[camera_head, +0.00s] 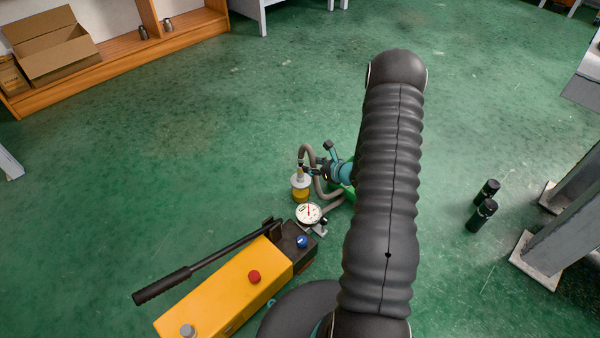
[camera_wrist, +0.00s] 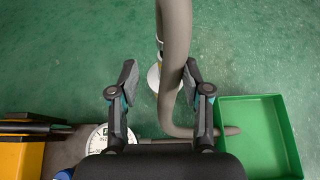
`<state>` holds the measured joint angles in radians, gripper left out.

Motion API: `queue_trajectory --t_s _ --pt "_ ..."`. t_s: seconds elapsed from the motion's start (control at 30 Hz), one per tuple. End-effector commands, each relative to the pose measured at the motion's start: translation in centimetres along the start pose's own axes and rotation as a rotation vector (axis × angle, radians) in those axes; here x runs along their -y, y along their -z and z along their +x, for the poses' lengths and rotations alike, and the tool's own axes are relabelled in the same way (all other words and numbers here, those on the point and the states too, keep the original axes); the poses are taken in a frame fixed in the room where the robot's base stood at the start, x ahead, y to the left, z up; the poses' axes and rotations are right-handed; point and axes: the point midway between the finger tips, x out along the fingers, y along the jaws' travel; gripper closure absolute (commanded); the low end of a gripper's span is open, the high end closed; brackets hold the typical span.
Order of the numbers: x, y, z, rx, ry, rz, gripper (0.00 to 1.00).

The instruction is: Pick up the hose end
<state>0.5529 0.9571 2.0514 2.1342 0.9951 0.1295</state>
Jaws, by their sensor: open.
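The grey hose (camera_head: 307,150) loops up from the pump beside my gripper (camera_head: 325,162). The hose (camera_wrist: 174,45) runs down from the top, near the right finger, and bends right along the bottom. The pale disc with a bit of yellow (camera_wrist: 154,78) shows between the fingers, partly hidden by the hose.
A yellow hand pump (camera_head: 225,295) with a black lever, red knob and white gauge (camera_head: 308,213) stands at lower left. A green tray (camera_wrist: 282,135) is right of the gripper. Two black cylinders (camera_head: 482,215) and grey metal legs stand to the right. Open green floor lies beyond.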

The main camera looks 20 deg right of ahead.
Motion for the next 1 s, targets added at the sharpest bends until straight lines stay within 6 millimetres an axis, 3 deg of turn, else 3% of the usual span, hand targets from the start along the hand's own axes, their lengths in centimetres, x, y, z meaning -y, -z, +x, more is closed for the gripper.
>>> queue_trajectory --t_s 0.1,0.37,0.7,1.0 --pt "0.0 0.0 1.9 0.001 -0.001 -0.001 0.52" --pt "0.1 0.0 3.5 0.0 0.0 -0.002 0.52" --pt "0.7 0.2 7.8 0.0 -0.002 -0.002 0.52" --pt "0.8 0.1 8.3 0.001 0.0 -0.001 0.52"
